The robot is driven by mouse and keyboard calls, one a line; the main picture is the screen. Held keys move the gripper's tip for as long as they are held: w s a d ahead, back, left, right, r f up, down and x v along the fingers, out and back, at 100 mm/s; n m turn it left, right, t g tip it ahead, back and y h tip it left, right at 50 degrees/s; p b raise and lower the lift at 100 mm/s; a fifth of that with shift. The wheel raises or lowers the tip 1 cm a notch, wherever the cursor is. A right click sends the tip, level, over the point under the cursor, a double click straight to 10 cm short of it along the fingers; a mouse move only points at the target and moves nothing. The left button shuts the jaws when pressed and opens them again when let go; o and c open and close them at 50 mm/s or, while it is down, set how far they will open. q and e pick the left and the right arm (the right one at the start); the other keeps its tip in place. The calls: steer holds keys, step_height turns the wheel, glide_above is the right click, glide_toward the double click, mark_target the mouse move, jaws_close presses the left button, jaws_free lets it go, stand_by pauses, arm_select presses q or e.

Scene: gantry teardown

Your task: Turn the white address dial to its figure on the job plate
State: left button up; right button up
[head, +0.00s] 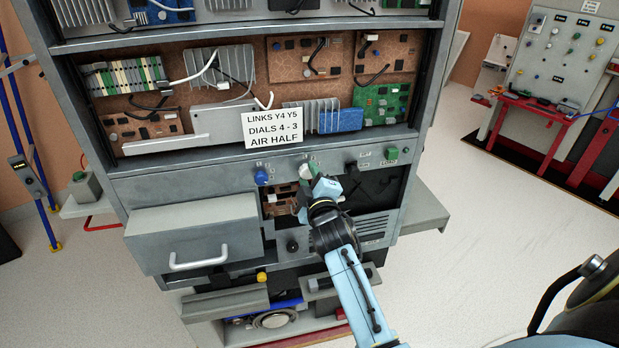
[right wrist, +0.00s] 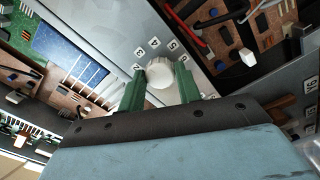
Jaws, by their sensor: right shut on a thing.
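The white address dial (head: 306,171) sits on the cabinet's grey control strip, partly hidden by my right gripper (head: 318,187). In the right wrist view the round white dial (right wrist: 160,74) lies between the two green fingers of my right gripper (right wrist: 159,88), which is shut on it. Small number tags fan around the dial's far side; its pointer mark cannot be made out. The white job plate (head: 272,126) hangs above and left of the dial and reads LINKS Y4 Y5, DIALS 4 - 3, AIR HALF. My left gripper is not in view.
A blue knob (head: 261,177) is left of the dial; a black knob (head: 351,166) and a green one (head: 392,154) are right. A grey drawer (head: 195,235) juts out lower left. Circuit boards fill the shelf above. Open floor lies to the right.

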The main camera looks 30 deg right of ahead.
steer(key=o, duration=1)
steer(key=shift+c, duration=0.2)
steer(key=b+v, duration=0.1)
steer(key=v, duration=1.2)
steer(key=shift+s, duration=0.2)
steer(key=shift+a, duration=0.1)
